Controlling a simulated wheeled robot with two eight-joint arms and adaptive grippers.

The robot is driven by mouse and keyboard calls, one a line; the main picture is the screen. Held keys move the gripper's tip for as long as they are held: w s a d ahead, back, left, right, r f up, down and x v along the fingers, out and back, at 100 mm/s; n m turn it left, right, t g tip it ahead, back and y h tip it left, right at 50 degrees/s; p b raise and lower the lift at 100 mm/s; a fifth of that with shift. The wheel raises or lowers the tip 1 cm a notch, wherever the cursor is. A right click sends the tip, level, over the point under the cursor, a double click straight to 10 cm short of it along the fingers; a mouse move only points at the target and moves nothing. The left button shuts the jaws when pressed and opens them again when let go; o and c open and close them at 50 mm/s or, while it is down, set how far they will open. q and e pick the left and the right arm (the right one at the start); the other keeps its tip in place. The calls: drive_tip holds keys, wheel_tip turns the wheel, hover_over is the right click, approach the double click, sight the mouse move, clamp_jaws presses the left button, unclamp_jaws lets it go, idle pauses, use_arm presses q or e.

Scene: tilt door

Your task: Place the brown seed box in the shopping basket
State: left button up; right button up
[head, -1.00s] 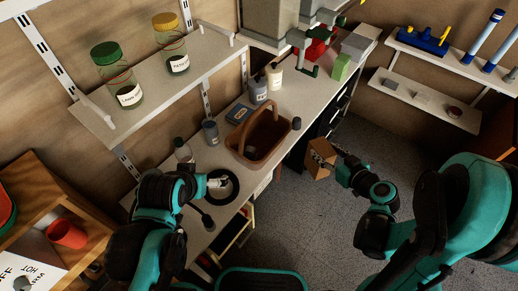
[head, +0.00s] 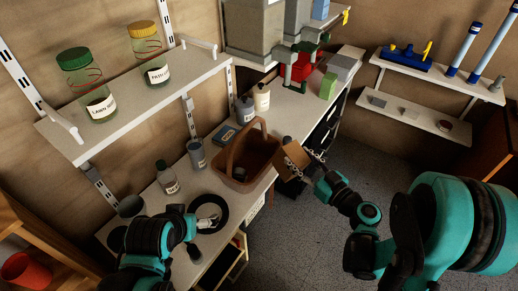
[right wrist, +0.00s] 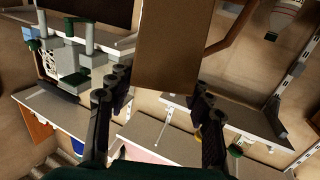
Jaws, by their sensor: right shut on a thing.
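The brown seed box (head: 293,160) is held by my right gripper (head: 313,166), just right of the shopping basket, by the counter's front edge. In the right wrist view the box (right wrist: 172,45) sits between the two fingers. The shopping basket (head: 240,183) is brown with an arched handle and stands upright on the counter. A small dark item (head: 240,173) shows inside it. A brown curved bar, probably its handle, shows in the right wrist view (right wrist: 230,30).
A blue packet (head: 224,136), a grey can (head: 197,154) and bottles (head: 262,99) stand behind the basket. A labelled bottle (head: 167,178) is to its left. A shelf (head: 150,104) with two jars overhangs the counter. The floor at right is clear.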

drive_tip(key=r+p+x, duration=0.1)
drive_tip(key=p+x, duration=0.3)
drive_tip(key=x, duration=1)
drive_tip(key=w+a+f+g+h+b, duration=0.1)
drive_tip(key=w+a+f+b, duration=0.1)
drive_tip(key=f, duration=0.3)
drive_tip(key=w+a+f+g+h+b, duration=0.1)
drive_tip(key=w+a+f+g+b, duration=0.1)
drive_tip(key=w+f+b, duration=0.2)
wheel_tip(320, 180, down, 2)
drive_tip(key=shift+a+f+b, duration=0.15)
drive_tip(key=shift+a+b, duration=0.05)
drive_tip(key=shift+b, duration=0.2)
drive_tip(key=o, duration=1.4)
